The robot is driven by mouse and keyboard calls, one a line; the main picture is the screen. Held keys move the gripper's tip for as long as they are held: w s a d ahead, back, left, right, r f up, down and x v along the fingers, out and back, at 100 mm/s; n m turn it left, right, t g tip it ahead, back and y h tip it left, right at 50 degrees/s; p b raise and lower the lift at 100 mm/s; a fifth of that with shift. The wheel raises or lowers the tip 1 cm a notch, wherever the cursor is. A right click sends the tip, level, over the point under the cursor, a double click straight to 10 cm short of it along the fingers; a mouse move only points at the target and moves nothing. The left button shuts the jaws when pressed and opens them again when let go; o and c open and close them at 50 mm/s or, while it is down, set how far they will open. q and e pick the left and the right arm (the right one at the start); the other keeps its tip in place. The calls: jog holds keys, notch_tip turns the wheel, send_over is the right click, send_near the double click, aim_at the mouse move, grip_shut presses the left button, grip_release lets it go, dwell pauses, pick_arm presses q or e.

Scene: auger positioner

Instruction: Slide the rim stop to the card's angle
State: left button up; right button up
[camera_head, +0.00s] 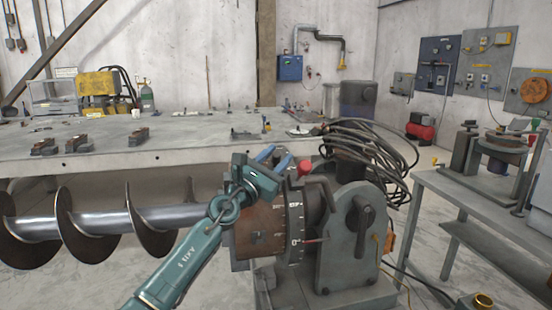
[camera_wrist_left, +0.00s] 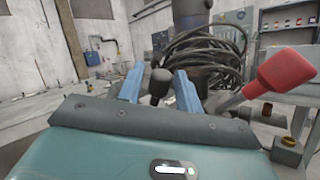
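The positioner (camera_head: 345,245) is a grey housing with a dark graduated dial rim (camera_head: 294,225) facing the auger (camera_head: 95,222). A "0" mark shows low on the rim beside a thin red pointer (camera_head: 315,240). My left gripper (camera_head: 276,157) is at the top of the rim, with its blue fingers apart. In the left wrist view, a black knob (camera_wrist_left: 159,84) shows between the fingers, with small gaps at both sides; I cannot tell if it belongs to the rim stop. A red-handled lever (camera_wrist_left: 285,70) is right of the fingers; its red end (camera_head: 304,169) shows above the rim. No card is readable.
A long grey table (camera_head: 100,150) with clamps lies behind the auger. A side bench (camera_head: 480,205) with a fixture stands at the right. Floor is open between positioner and bench.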

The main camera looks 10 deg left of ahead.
pick_arm(q)
jog(key=shift+o, duration=0.4)
jog(key=shift+s+r, duration=0.1)
pick_arm(e)
jog(key=shift+f, duration=0.15)
pick_arm(q)
jog(key=p+v, duration=0.2)
jog(key=v, duration=0.3)
send_near(273, 160)
jog(key=shift+p+v, duration=0.3)
jog(key=shift+v, duration=0.7)
pick_arm(e)
jog(key=shift+s+d+r+n, duration=0.15)
jog(key=shift+r+n, duration=0.15)
jog(key=shift+r, duration=0.35)
pick_arm(q)
jog(key=shift+d, duration=0.1)
jog(key=shift+c, duration=0.3)
